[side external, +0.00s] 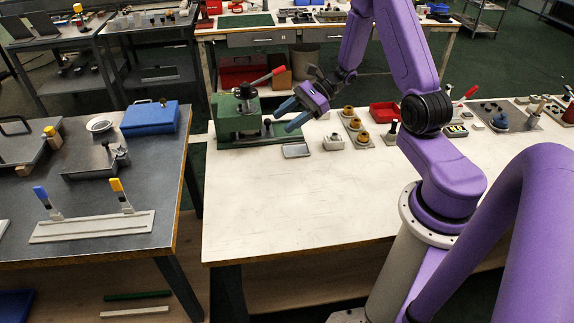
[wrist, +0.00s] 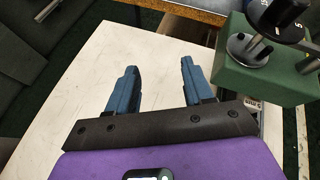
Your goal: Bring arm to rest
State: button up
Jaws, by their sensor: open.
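My purple arm reaches over the white-topped table (side external: 300,210). My gripper (side external: 283,116) is at the table's far left, beside the green machine (side external: 235,122) with its red-handled lever. In the wrist view, my gripper (wrist: 158,85) shows two blue fingers spread apart with nothing between them. The bare white tabletop (wrist: 110,55) lies beyond and below the fingers. The green machine (wrist: 262,80) stands to the right of the fingers in the wrist view. Whether a finger touches it cannot be told from the side view.
A small grey tray (side external: 296,151) and a white block (side external: 333,142) lie below my gripper. Several brass-coloured parts (side external: 360,125) and a red bin (side external: 384,112) stand to the right. A dark table (side external: 90,190) with a blue case (side external: 150,119) is at left. The white table's front is clear.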

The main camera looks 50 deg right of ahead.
jog(key=s+a+r+n+g+h, duration=0.2)
jog(key=s+a+r+n+g, duration=0.1)
jog(key=s+a+n+g, duration=0.3)
jog(key=s+a+r+n+g+h, duration=0.1)
jog(key=s+a+r+n+g, duration=0.1)
jog(key=s+a+n+g, duration=0.4)
jog(key=s+a+r+n+t+h, duration=0.1)
jog(key=s+r+n+t+h, duration=0.1)
jog(key=s+n, duration=0.5)
jog(key=s+a+r+n+t+h, duration=0.1)
jog(key=s+r+n+t+h, duration=0.2)
jog(key=s+n, duration=0.4)
jog(key=n+t+h, duration=0.1)
jog(key=n+h, duration=0.1)
jog(key=n, duration=0.5)
jog(key=shift+s+n+h, duration=0.3)
jog(key=shift+s+h, duration=0.1)
